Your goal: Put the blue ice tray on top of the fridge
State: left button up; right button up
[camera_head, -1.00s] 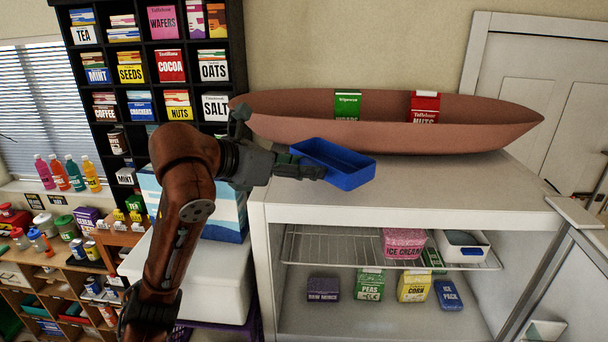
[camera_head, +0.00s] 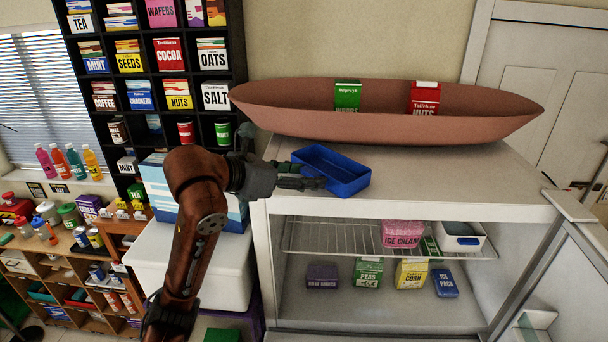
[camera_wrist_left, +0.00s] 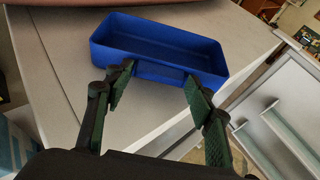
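The blue ice tray (camera_head: 345,180) is upright, open side up, and appears to rest on the fridge top (camera_head: 450,176), near its front left part. In the left wrist view the tray (camera_wrist_left: 150,40) lies just beyond my fingers, over the pale fridge top (camera_wrist_left: 55,75). My left gripper (camera_head: 312,178) is at the tray's left side. In the wrist view its two fingers (camera_wrist_left: 158,80) are spread apart, with the tray's near wall showing between them. Whether a finger still touches the tray is unclear. My right gripper is not in view.
A long brown boat-shaped bowl (camera_head: 290,122) with a green and a red box stands at the back of the fridge top. The right part of the top is clear. The fridge door (camera_head: 575,265) is open. A white box (camera_head: 190,270) stands left of the fridge.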

pick_arm(q)
jog(key=shift+o, duration=1)
jog(key=shift+s, duration=0.1)
jog(key=shift+r, duration=0.1)
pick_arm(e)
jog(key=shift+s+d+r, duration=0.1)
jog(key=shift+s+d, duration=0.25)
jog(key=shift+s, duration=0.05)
pick_arm(q)
jog(key=shift+s+a, duration=0.15)
jog(key=shift+a, duration=0.1)
jog(key=b+v, duration=0.5)
jog(key=v, duration=0.6)
jog(key=shift+s, duration=0.2)
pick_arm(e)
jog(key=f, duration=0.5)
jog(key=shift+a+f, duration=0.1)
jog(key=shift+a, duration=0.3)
